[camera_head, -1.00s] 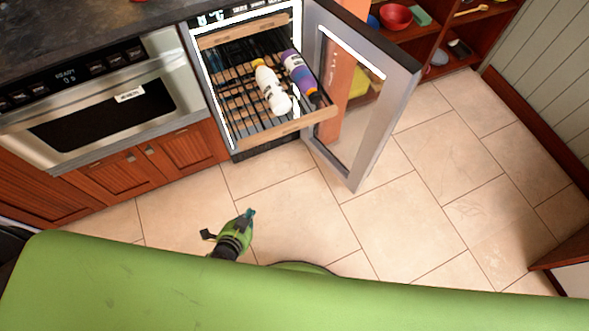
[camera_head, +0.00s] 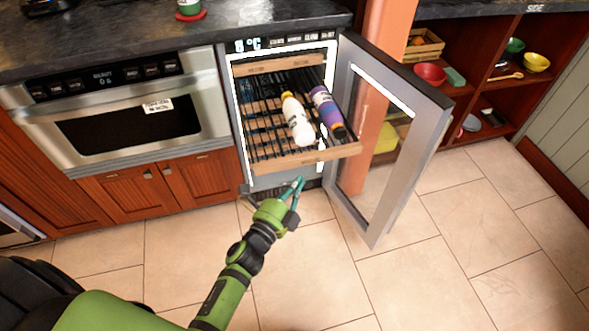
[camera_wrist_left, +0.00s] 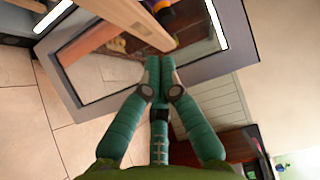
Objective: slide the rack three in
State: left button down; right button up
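A wine-cooler-like cabinet (camera_head: 234,110) stands open. A wire rack with a wooden front bar (camera_head: 305,159) is slid out of it; which number it is I cannot tell. A white bottle (camera_head: 297,120) and a purple bottle (camera_head: 327,110) lie on this rack. Another wooden rack front (camera_head: 279,64) sits further in, above. My left gripper (camera_head: 295,190) is below and in front of the slid-out rack's bar, apart from it in the head view. In the left wrist view its teal fingertips (camera_wrist_left: 159,66) are together and empty, near the wooden bar (camera_wrist_left: 148,18). My right gripper is not in view.
The glass door (camera_head: 395,140) stands wide open to the right of the rack. A built-in oven (camera_head: 125,113) is at the left under the dark counter. Open shelves (camera_head: 478,98) with bowls stand at the right. The tiled floor in front is clear.

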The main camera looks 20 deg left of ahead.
pick_arm(q)
jog(key=shift+w+a, duration=0.3)
jog(key=shift+w, duration=0.45)
jog(key=shift+w+a, duration=0.35)
jog(key=shift+w, duration=0.4)
jog(key=shift+w+a, duration=0.3)
jog(key=shift+w, duration=0.45)
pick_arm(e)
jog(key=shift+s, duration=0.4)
